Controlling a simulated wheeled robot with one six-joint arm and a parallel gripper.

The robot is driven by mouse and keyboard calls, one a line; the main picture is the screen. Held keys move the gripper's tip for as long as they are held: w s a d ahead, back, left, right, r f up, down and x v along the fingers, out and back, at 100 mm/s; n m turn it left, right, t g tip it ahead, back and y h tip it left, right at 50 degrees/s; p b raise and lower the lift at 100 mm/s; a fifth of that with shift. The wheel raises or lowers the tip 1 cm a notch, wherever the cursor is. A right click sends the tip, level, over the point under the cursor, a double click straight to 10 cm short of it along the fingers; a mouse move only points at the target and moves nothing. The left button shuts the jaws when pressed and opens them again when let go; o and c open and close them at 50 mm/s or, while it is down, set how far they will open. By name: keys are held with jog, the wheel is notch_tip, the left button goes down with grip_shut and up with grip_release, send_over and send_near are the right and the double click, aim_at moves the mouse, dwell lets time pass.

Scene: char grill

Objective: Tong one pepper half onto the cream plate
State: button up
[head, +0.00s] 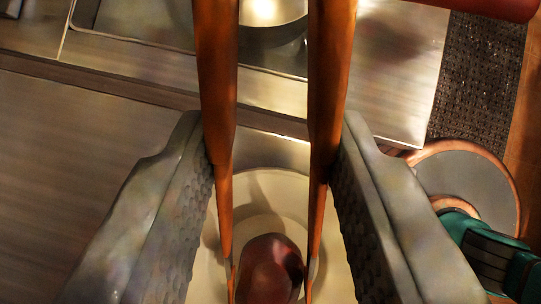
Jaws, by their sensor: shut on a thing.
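My gripper (272,150) has its two grey ridged fingers shut on a pair of wooden tongs (217,80). The tong arms run down the picture, one along the inside of each finger. The dark red pepper half (270,272) shows between the tong tips at the bottom edge. Its lower part is cut off. The cream plate (265,184) lies behind and below it, partly hidden by the tongs and fingers. I cannot tell whether the pepper touches the plate or is held above it.
A shiny round bowl (268,33) stands at the top on a metal surface. A dark textured mat (478,85) lies at the right. Below it is a round copper-rimmed dish (462,182), with a teal and black object (490,250) over its lower edge. The left counter (70,150) is clear.

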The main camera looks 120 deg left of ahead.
jog(key=o, duration=0.6)
jog(key=shift+c, duration=0.2)
jog(key=shift+r, duration=0.1)
notch_tip(320, 180, up, 10)
dwell(0.3)
dwell(0.6)
